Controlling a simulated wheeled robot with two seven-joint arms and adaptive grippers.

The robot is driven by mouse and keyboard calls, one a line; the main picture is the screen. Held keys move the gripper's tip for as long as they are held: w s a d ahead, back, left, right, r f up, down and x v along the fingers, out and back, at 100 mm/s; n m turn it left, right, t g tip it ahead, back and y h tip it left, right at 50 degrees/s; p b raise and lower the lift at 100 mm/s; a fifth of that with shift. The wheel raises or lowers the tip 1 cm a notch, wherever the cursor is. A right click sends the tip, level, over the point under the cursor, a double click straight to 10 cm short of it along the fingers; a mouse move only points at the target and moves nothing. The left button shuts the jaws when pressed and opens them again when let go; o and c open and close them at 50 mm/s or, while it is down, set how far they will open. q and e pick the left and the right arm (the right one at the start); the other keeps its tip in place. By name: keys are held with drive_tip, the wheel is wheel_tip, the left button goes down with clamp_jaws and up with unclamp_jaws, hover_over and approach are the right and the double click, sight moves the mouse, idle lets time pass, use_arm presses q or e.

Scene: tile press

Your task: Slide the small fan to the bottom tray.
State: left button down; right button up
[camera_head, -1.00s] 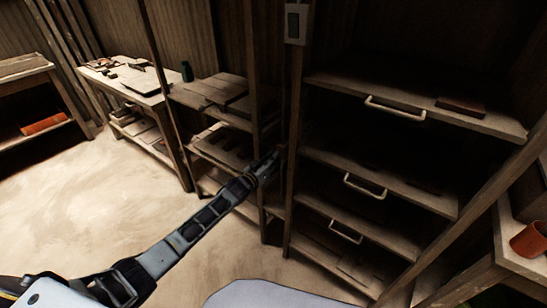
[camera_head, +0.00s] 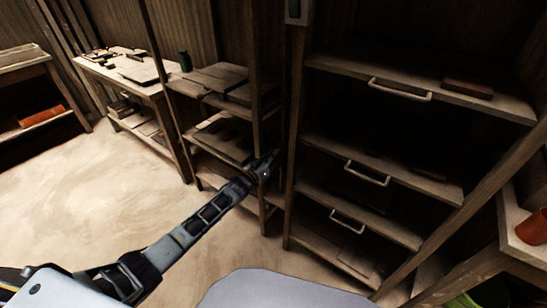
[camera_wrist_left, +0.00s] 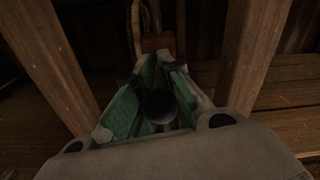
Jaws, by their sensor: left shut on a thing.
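I cannot make out a fan for sure in either view. My left gripper (camera_head: 268,163) is at the gap between the low shelves and the tall rack in the head view. In the left wrist view its green-lined fingers (camera_wrist_left: 158,65) close in around something, with a reddish-brown piece (camera_wrist_left: 157,43) at the tips. What exactly they grip is too dark to tell. The tall rack holds stacked boards with pale handles: a top one (camera_head: 400,90), a middle one (camera_head: 367,173) and a lower one (camera_head: 347,222). A further bare board (camera_head: 325,258) lies beneath. My right gripper is out of view.
Wooden posts (camera_wrist_left: 258,50) stand on both sides of the gripper. Low shelves with slabs (camera_head: 215,80) are left of the rack. A small brown block (camera_head: 468,89) lies on the top board. An orange pot (camera_head: 533,228) stands at right. The floor at left is clear.

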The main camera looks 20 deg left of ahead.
use_arm(q)
drive_tip(key=shift+s+f, duration=0.3)
drive_tip(key=shift+f, duration=0.45)
drive_tip(key=c, duration=1.6)
unclamp_jaws()
drive_tip(key=shift+o, duration=0.3)
drive_tip(key=shift+a+r, duration=0.15)
drive_tip(key=shift+r, duration=0.2)
drive_tip(key=v, duration=1.2)
